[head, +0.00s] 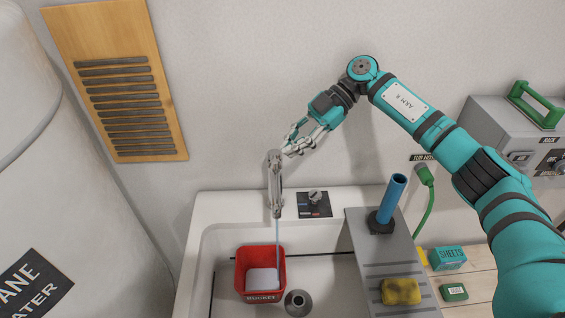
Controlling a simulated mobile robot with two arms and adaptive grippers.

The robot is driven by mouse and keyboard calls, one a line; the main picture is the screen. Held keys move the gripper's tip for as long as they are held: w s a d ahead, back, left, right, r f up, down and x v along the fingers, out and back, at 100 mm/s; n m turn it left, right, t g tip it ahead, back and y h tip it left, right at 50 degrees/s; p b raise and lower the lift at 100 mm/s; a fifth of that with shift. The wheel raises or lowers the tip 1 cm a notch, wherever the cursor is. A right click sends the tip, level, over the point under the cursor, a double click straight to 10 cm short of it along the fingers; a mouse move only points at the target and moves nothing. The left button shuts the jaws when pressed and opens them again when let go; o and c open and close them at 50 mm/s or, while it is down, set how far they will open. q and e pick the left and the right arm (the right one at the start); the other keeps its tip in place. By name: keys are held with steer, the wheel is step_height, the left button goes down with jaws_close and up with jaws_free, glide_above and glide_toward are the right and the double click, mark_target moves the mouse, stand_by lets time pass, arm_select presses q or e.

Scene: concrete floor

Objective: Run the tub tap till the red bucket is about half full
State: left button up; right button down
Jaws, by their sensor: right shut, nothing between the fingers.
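The red bucket (240,273) stands in the white tub (213,240) under the tap (275,190). A thin pale blue stream (277,232) runs from the tap's spout down into the bucket, near its right side. Pale water (262,279) shows inside, its surface below the rim; the exact level is hard to judge from above. My right gripper (289,148) is shut and empty at the top of the tap, close beside its upper end; I cannot tell whether it touches. My left gripper is not in view.
A grey ribbed board (385,262) lies across the tub's right side, with a blue cylinder (393,197) and a yellow sponge (401,291) on it. A drain fitting (298,303) is beside the bucket. A dial plate (314,204) sits right of the tap. A white tank stands left.

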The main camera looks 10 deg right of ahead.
arm_select(q)
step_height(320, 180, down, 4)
steer(key=b, duration=0.3)
arm_select(e)
steer(key=w+d+r+m+t+y, duration=0.1)
steer(key=w+d+m+t+y, duration=0.1)
steer(key=d+m+t+y, duration=0.7)
arm_select(q)
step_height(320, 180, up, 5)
steer(key=p, duration=0.4)
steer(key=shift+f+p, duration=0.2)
steer(key=shift+p, duration=0.2)
arm_select(e)
steer(key=a+f+m+g+h, duration=0.2)
steer(key=a+f+m+g, duration=0.1)
steer(key=a, duration=0.7)
steer(key=shift+m, duration=0.7)
steer(key=shift+f, duration=0.1)
